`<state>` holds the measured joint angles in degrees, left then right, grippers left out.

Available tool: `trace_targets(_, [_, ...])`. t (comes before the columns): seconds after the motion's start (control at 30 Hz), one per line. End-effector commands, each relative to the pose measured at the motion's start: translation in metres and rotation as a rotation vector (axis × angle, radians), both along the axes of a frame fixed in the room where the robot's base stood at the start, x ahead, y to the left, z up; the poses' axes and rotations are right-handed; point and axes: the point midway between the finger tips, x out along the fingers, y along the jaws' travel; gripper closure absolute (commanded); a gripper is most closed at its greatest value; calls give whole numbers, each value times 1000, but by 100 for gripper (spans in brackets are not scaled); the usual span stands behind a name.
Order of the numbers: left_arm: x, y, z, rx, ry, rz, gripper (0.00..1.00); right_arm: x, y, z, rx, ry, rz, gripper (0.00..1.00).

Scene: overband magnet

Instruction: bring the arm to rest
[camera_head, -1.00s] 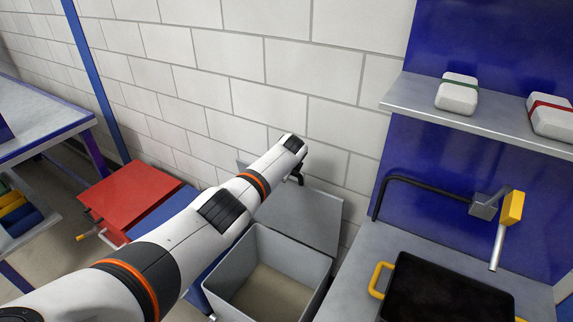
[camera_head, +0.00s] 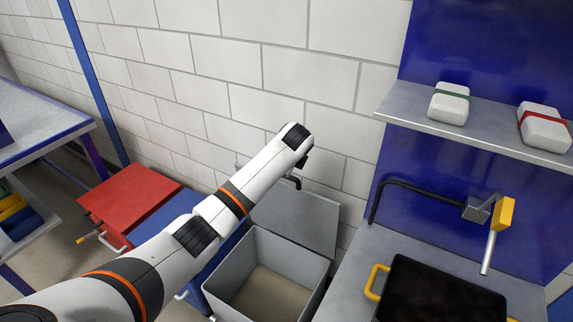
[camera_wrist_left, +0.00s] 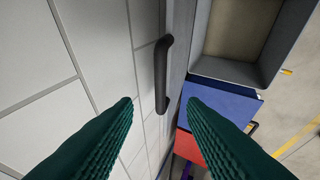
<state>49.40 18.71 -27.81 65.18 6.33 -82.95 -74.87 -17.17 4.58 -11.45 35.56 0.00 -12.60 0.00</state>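My left arm comes in from the left in the head view and reaches over the grey bin toward the wall. Its gripper is mostly hidden behind the wrist there. In the left wrist view the two green ridged fingers of my left gripper (camera_wrist_left: 160,104) are spread apart with nothing between them. A dark bar handle (camera_wrist_left: 162,72) lies just beyond the fingertips, apart from them as far as I can tell. My right gripper is not in view.
The open grey bin (camera_head: 324,268) stands below my arm, its grey lid (camera_head: 308,218) raised behind it. A red cabinet (camera_head: 125,195) and blue box are left. Right are a bench with a black yellow-handled tray (camera_head: 440,292), a yellow-headed tool (camera_head: 506,212) and a shelf (camera_head: 480,134).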

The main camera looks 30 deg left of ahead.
Motion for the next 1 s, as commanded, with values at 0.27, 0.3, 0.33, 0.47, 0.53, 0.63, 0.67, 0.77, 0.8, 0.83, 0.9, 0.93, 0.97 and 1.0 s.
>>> trace_targets(0.27, [0, 0, 1, 0, 0, 0, 62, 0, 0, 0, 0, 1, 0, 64])
trace_targets(0.3, [0, 0, 1, 0, 0, 0, 62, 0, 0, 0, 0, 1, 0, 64])
trace_targets(0.33, [0, 0, 1, 0, 0, 0, 62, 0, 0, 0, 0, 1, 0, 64])
trace_targets(0.47, [0, 0, 0, 0, 0, 0, 62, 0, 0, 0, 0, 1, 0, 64])
trace_targets(0.53, [-2, 0, -5, -4, 2, 4, 62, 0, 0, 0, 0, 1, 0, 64])
trace_targets(0.63, [-8, -2, -34, -35, 7, 30, 62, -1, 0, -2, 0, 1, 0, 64])
trace_targets(0.67, [-11, -3, -49, -51, 8, 43, 62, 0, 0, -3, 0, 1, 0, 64])
trace_targets(0.77, [-30, -8, -112, -120, 12, 109, 62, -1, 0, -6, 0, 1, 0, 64])
trace_targets(0.8, [-41, -10, -140, -154, 13, 144, 62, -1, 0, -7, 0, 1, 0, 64])
trace_targets(0.83, [-50, -12, -162, -179, 15, 170, 62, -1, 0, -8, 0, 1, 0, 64])
trace_targets(0.9, [-75, -16, -211, -237, 17, 237, 62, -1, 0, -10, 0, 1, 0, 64])
trace_targets(0.93, [-86, -17, -231, -262, 18, 265, 62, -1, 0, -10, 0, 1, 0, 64])
trace_targets(0.97, [-98, -19, -251, -284, 20, 294, 62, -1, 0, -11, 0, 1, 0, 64])
trace_targets(1.0, [-115, -22, -276, -314, 23, 332, 62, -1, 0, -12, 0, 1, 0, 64])
